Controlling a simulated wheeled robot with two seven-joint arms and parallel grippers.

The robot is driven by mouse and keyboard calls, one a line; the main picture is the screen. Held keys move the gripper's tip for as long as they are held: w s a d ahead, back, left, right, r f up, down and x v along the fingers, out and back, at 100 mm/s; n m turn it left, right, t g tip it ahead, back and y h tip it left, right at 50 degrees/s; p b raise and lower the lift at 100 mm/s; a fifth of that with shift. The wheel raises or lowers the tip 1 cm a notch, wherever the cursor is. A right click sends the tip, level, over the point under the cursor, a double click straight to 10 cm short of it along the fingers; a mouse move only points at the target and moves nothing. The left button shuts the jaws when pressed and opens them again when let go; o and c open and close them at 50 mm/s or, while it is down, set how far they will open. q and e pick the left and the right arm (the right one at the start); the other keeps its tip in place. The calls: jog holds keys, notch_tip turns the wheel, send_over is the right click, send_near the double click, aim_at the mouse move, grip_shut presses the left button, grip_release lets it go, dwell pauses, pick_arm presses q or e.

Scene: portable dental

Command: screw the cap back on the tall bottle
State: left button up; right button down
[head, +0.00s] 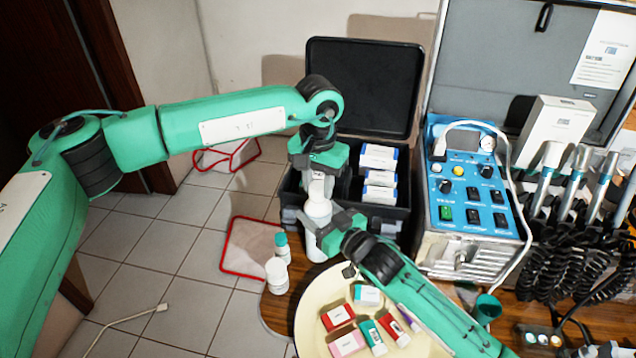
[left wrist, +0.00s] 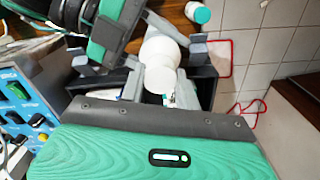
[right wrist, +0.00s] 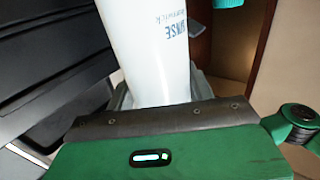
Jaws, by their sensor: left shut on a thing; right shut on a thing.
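The tall white bottle (head: 318,210) stands upright in the head view, near the front left corner of the black case. My right gripper (head: 322,232) is shut around its body from the right. The right wrist view shows the bottle's white side with blue lettering (right wrist: 155,55) between the fingers. My left gripper (head: 318,172) points down over the bottle's top and is shut on the white cap (head: 317,188). The left wrist view shows the cap (left wrist: 160,79) between the fingers, in line with the bottle (left wrist: 160,48). Whether the threads are engaged is hidden.
A round cream tray (head: 310,300) with several small boxes lies in front. The open black case (head: 365,85) is behind, and a blue control unit (head: 470,190) is right.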

pick_arm(q)
jog(key=m, duration=0.5)
jog(key=shift+m, duration=0.3)
jog(key=o, duration=0.9)
jog(key=shift+r, duration=0.1)
jog(key=shift+r, duration=2.15)
jog(key=shift+c, duration=0.2)
